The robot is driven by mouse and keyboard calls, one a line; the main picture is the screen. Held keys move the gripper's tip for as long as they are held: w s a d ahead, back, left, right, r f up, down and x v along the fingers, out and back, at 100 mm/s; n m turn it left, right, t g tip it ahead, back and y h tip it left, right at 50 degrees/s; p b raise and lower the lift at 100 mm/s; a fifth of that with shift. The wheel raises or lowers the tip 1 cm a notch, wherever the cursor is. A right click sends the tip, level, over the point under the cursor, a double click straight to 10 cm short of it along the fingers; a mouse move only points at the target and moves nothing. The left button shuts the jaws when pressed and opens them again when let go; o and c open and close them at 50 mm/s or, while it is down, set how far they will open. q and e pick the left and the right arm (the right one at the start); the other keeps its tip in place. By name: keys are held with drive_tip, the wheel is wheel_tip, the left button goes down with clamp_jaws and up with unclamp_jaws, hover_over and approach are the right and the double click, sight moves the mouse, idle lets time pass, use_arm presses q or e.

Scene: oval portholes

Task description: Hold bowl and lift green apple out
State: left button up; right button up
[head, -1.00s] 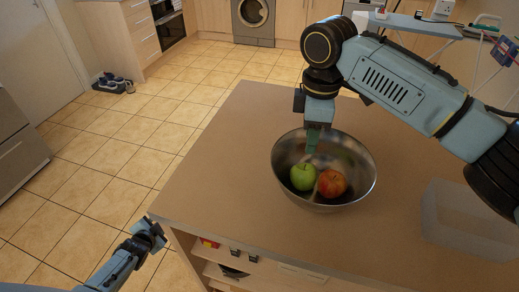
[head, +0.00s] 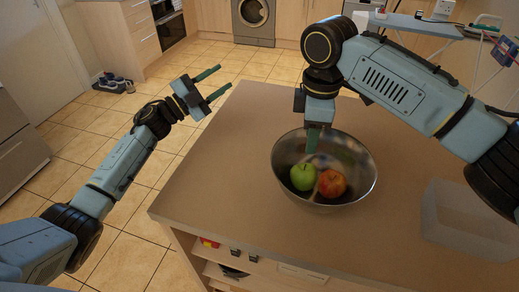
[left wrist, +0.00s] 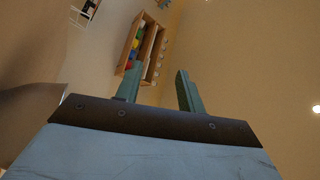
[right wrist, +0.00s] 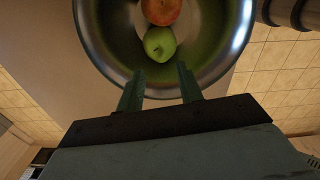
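A shiny metal bowl (head: 352,153) stands on the counter, holding a green apple (head: 303,177) on the left and a red apple (head: 332,183) beside it. My right gripper (head: 312,150) points down at the bowl's back rim, its fingertips reaching over the inside, behind the green apple. The right wrist view shows its fingers (right wrist: 158,72) apart, with the green apple (right wrist: 160,44) just beyond the tips and nothing visibly held. My left gripper (head: 225,77) is open and empty, raised off the counter's back left corner, away from the bowl.
The brown countertop (head: 225,165) is clear left of the bowl. A transparent box (head: 460,215) stands at the right. Open shelves (head: 240,262) with small items are under the counter's front edge. Shoes (head: 113,82) lie on the tiled floor at the far left.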

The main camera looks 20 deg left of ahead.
use_arm(q)
drive_tip(key=s+d+r+m+g+h, duration=0.3)
drive_tip(key=d+r+m+g+h, duration=0.1)
drive_tip(key=d+r+m+g, duration=0.3)
drive_tip(key=s+d+r+m+g+y, duration=0.25)
drive_tip(key=s+d+g, duration=0.4)
drive_tip(key=d, duration=0.35)
drive_tip(key=n+g+y, duration=0.1)
drive_tip(key=n+y, duration=0.1)
drive_tip(key=y, duration=0.8)
approach(286, 189)
drive_tip(key=w+a+f, duration=0.2)
drive_tip(key=w, duration=0.1)
drive_tip(key=x, duration=1.2)
drive_tip(key=shift+s+d+f, duration=0.1)
drive_tip(key=shift+d+f, duration=0.15)
drive_tip(key=shift+d, duration=0.15)
